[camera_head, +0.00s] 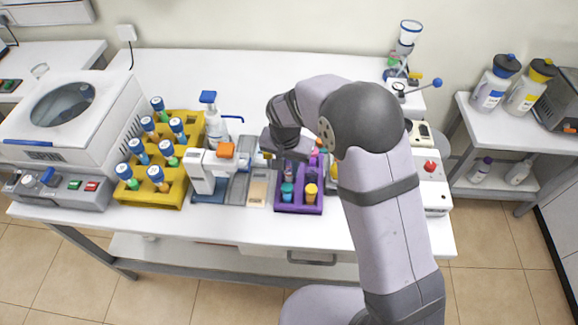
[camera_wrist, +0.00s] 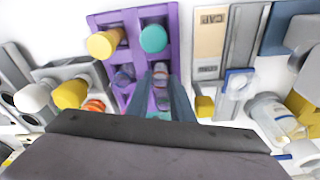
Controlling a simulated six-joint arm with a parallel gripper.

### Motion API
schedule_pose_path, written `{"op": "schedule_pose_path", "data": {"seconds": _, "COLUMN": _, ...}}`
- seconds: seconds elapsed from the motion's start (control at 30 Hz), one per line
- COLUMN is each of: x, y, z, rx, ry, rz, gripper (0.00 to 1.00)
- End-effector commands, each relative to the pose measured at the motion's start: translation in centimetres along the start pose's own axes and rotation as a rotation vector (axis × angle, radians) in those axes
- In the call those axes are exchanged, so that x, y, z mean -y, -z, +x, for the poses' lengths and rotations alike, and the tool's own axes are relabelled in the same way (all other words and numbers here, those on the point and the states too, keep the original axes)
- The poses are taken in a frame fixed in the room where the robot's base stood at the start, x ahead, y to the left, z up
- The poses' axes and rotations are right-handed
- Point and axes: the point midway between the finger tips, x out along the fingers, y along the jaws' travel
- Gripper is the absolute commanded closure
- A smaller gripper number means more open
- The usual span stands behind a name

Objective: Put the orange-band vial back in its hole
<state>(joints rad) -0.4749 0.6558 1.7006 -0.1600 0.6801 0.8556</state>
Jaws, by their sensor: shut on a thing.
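The purple rack (camera_wrist: 176,30) stands at the middle of the table; it also shows in the head view (camera_head: 299,209). My gripper (camera_wrist: 162,84) is over the rack's rear part, its fingers shut on a small clear vial (camera_wrist: 161,70) with a faint reddish tint, which looks like the orange-band vial. The vial is small and partly hidden by the fingers, and I cannot tell whether it is in a hole or above it. In the head view my gripper (camera_head: 284,154) hides the rear of the rack.
A yellow-capped vial (camera_wrist: 103,44) and a teal-capped vial (camera_wrist: 153,38) stand in the rack's front, with another clear vial (camera_wrist: 124,76) beside the held one. A yellow rack (camera_head: 167,194) of blue-capped vials and a white device (camera_head: 208,168) stand left.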

Motion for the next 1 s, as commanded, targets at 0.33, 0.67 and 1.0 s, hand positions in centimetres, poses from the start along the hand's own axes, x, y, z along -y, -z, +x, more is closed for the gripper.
{"op": "schedule_pose_path", "data": {"seconds": 0.33, "x": -0.01, "y": -0.11, "z": 0.68, "rx": 0.000, "ry": 0.000, "rz": 0.000, "gripper": 1.00}}
{"op": "schedule_pose_path", "data": {"seconds": 0.67, "x": 0.00, "y": -0.11, "z": 0.77, "rx": 0.000, "ry": 0.000, "rz": 0.000, "gripper": 1.00}}
{"op": "schedule_pose_path", "data": {"seconds": 1.0, "x": 0.01, "y": -0.10, "z": 0.74, "rx": 0.000, "ry": 0.000, "rz": 0.000, "gripper": 1.00}}
